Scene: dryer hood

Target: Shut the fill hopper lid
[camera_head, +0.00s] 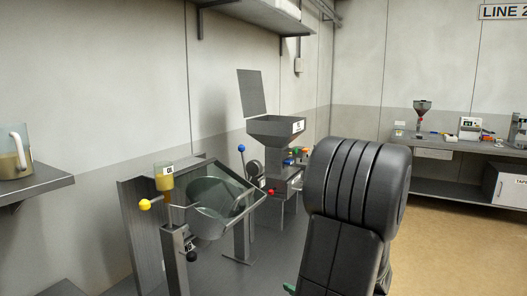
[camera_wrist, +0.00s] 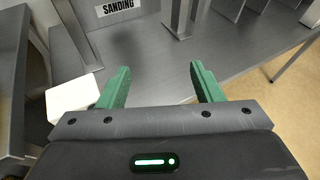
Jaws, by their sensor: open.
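The fill hopper (camera_head: 272,132) is a grey metal funnel on a stand near the middle of the head view. Its lid (camera_head: 251,93) is a flat grey panel standing up, tilted slightly, at the hopper's back left, so the hopper's top is open. My gripper (camera_wrist: 160,82) shows in the wrist view with its two green fingers wide apart and nothing between them. It points at a grey metal surface, away from the lid. In the head view my arm hides most of my gripper. Neither hopper nor lid can be made out in the wrist view.
A machine with a tilted glass-covered bowl (camera_head: 215,193) stands left of the hopper, with a yellow knob (camera_head: 145,204) sticking out. A blue-knobbed lever (camera_head: 241,149) rises between them. A wall shelf (camera_head: 262,12) hangs above. A "SANDING" label (camera_wrist: 120,10) shows in the wrist view.

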